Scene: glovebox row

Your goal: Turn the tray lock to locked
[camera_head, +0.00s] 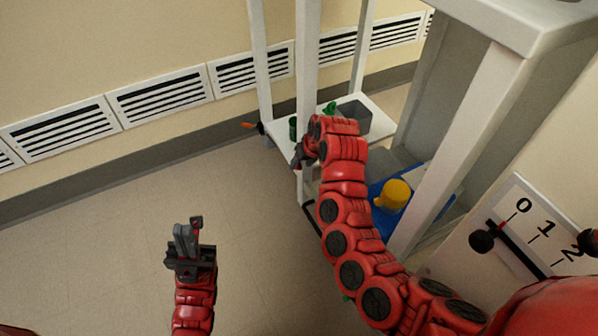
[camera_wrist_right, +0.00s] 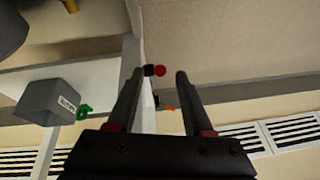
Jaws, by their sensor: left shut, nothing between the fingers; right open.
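My right gripper (camera_head: 303,153) reaches to the left front post of the white rack, with its arm hiding part of the rack. In the right wrist view its fingers (camera_wrist_right: 160,76) are open. A small red knob on a black stem (camera_wrist_right: 160,71) shows between the fingertips at the rack's edge; I cannot tell whether it is touched. An orange-tipped black lever (camera_head: 252,126) sticks out left from the rack; its orange tip (camera_wrist_right: 168,107) also shows in the wrist view. No lock marking is readable. My left gripper (camera_head: 187,238) is shut and empty above the floor.
The white rack shelf (camera_head: 378,118) holds a grey bin (camera_head: 357,116) and green items (camera_head: 328,108). A yellow object (camera_head: 392,194) stands on a blue surface (camera_head: 376,188). A panel marked 0, 1, 2 (camera_head: 538,226) is at right. Floor at left is clear.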

